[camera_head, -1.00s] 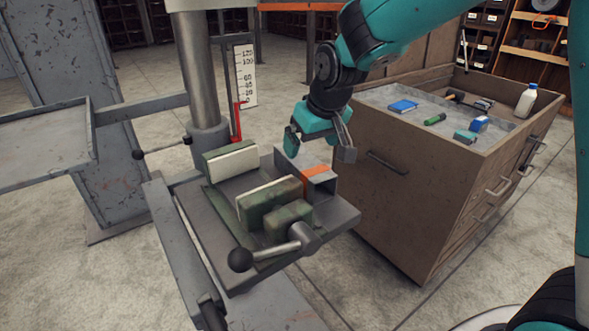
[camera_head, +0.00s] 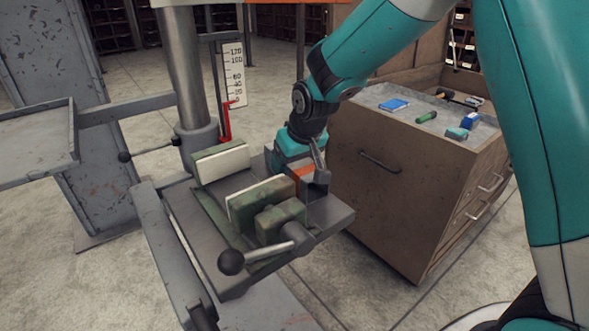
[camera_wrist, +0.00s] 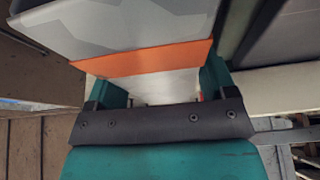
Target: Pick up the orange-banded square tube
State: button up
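The orange-banded square tube (camera_head: 307,183) is grey with an orange band and rests on the vise table (camera_head: 332,215), behind the green vise jaws. In the wrist view the tube (camera_wrist: 120,25) fills the upper middle, with its orange band (camera_wrist: 150,60) running across. My gripper (camera_head: 299,170) is down at the tube, one finger on each side of it near the band. In the wrist view my gripper (camera_wrist: 160,85) has its fingers wide apart. Whether they touch the tube I cannot tell. The fingertips are partly hidden.
Green vise jaws (camera_head: 262,205) and a ball-ended handle (camera_head: 231,262) stand close in front of the tube. A metal column (camera_head: 183,75) rises behind the table. A brown drawer cabinet (camera_head: 400,190) with small items on top stands at the right.

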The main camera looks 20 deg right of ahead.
jog(key=c, duration=0.9)
jog(key=shift+r, duration=0.1)
jog(key=shift+c, duration=0.2)
